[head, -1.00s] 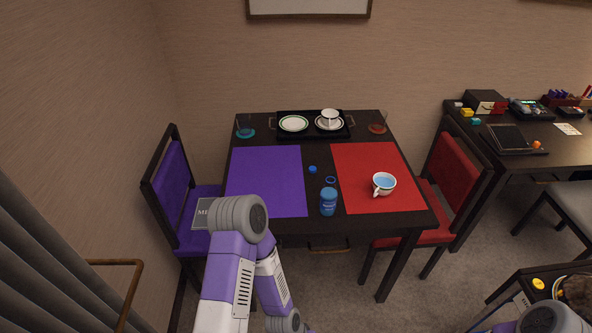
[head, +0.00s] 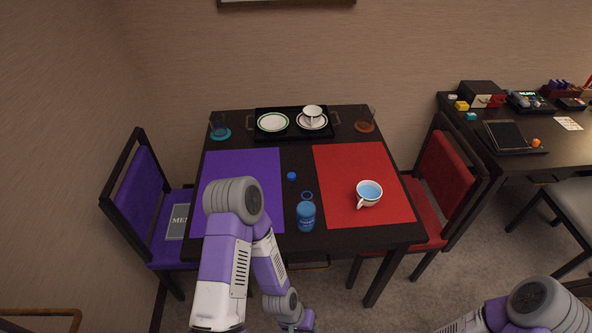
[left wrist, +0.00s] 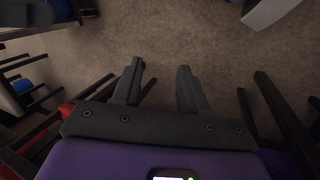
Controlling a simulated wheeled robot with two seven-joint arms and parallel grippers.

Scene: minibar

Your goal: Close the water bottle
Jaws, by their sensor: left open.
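The water bottle (head: 306,219) is blue and stands upright near the front edge of the dark table (head: 298,160), between the two mats. A thin blue ring (head: 307,196) shows just behind its top; I cannot tell whether it is the bottle's rim or a separate piece. A small round blue cap (head: 291,176) lies on the table behind the bottle. My left gripper is open and empty in the left wrist view (left wrist: 160,72), over the carpet. In the head view its fingers are not clear. My right arm shows at the lower right, but its gripper is out of view.
A purple mat (head: 240,165) lies left, partly behind my left arm, and a red mat (head: 345,165) with a cup (head: 368,193) lies right. A black tray (head: 293,110) with dishes and two glasses stand at the back. Purple (head: 145,205) and red (head: 440,180) chairs flank the table.

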